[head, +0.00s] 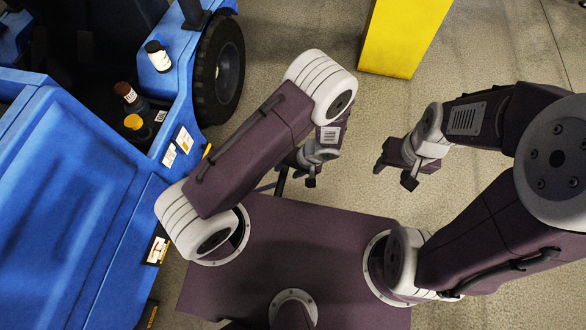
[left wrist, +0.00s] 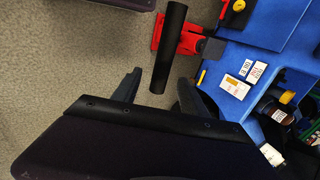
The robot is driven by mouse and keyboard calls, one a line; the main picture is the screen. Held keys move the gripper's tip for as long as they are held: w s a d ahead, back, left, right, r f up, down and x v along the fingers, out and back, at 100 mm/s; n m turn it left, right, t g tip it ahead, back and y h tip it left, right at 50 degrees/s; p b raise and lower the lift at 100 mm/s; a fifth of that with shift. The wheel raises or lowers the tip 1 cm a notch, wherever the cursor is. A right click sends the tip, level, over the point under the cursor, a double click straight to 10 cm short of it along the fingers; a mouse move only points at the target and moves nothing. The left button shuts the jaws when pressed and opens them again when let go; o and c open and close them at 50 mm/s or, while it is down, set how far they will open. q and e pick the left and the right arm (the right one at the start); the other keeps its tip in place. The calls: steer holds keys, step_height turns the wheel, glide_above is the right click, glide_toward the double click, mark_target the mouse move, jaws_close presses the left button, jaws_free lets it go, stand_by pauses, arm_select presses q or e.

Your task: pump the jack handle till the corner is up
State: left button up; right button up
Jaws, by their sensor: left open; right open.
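The black jack handle (left wrist: 169,50) runs down the left wrist view, its near end between the spread fingers of my left gripper (left wrist: 158,80). The fingers stand apart on both sides of it; I cannot tell whether either touches it. The red jack (left wrist: 190,42) shows behind the handle, beside the blue vehicle (left wrist: 245,50). In the head view my left gripper (head: 296,175) is partly covered by my arm, and the jack cannot be made out. The blue vehicle (head: 70,190) fills the left side. My right gripper (head: 395,177) is open and empty above the floor.
A black tire (head: 217,70) is on the vehicle's near side. Bottles, one brown (head: 128,95) and one white-labelled (head: 158,56), stand on the vehicle. A yellow block (head: 402,38) stands at the top. The floor (head: 500,70) to the right is clear.

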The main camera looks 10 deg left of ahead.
mark_target(285, 172)
arm_select(q)
steer(key=shift+b+x, duration=1.95)
steer(key=shift+x, duration=0.1)
steer(key=shift+c, duration=0.3)
jaws_close()
